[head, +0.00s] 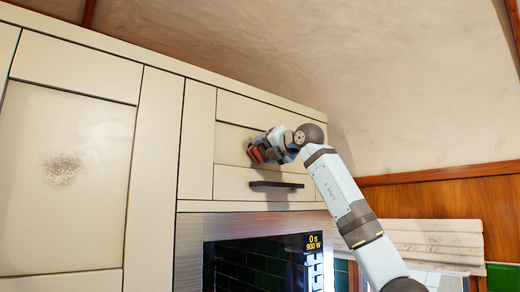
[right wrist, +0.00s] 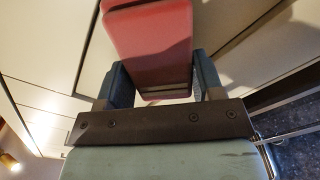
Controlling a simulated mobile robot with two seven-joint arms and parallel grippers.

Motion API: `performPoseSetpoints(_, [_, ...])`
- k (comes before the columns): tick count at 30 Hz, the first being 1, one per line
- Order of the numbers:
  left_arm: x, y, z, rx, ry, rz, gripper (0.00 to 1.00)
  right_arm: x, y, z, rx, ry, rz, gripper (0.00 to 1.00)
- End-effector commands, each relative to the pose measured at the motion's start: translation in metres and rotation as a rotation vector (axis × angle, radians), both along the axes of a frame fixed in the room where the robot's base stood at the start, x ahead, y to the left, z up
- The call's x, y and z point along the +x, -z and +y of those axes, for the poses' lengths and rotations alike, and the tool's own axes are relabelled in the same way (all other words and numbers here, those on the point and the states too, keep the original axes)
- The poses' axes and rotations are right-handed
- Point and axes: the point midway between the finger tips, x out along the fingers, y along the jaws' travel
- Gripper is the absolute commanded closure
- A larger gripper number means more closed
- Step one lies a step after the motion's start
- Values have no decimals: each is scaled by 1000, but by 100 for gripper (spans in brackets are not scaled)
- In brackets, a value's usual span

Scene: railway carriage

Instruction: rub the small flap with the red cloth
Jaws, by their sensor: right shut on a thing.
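The red cloth (head: 254,155) looks like a folded red pad held in my right gripper (head: 268,148). In the right wrist view the cloth (right wrist: 150,45) sits between the two dark fingers of that gripper (right wrist: 160,82). The small flap (head: 232,150) is a cream panel above the microwave, with a dark bar handle (head: 277,184) near its lower edge. The gripper is in front of the flap, above the handle, and hides part of it. The cloth is at or close to the flap's face; I cannot tell whether it touches. My left gripper is not in view.
A large cream door (head: 92,130) at the left carries a dark, speckled smudge (head: 62,170). A microwave (head: 262,262) with a lit display sits below the flap. Wood panelling (head: 445,205) and a pale curved ceiling (head: 400,80) lie at the right and above.

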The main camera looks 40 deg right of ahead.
Motion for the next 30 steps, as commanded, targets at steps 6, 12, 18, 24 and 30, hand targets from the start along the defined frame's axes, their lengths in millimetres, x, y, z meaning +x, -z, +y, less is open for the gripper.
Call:
performPoseSetpoints(6, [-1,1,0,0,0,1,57,3,0,-1,-1,0,0,58])
performPoseSetpoints(12, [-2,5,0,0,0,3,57,2,2,12,-3,-3,1,58])
performPoseSetpoints(18, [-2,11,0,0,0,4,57,0,2,30,-3,-2,1,58])
performPoseSetpoints(24, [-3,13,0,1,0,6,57,-1,1,36,-1,-1,1,58])
performPoseSetpoints(30, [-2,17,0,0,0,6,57,-3,1,50,-3,-2,1,58])
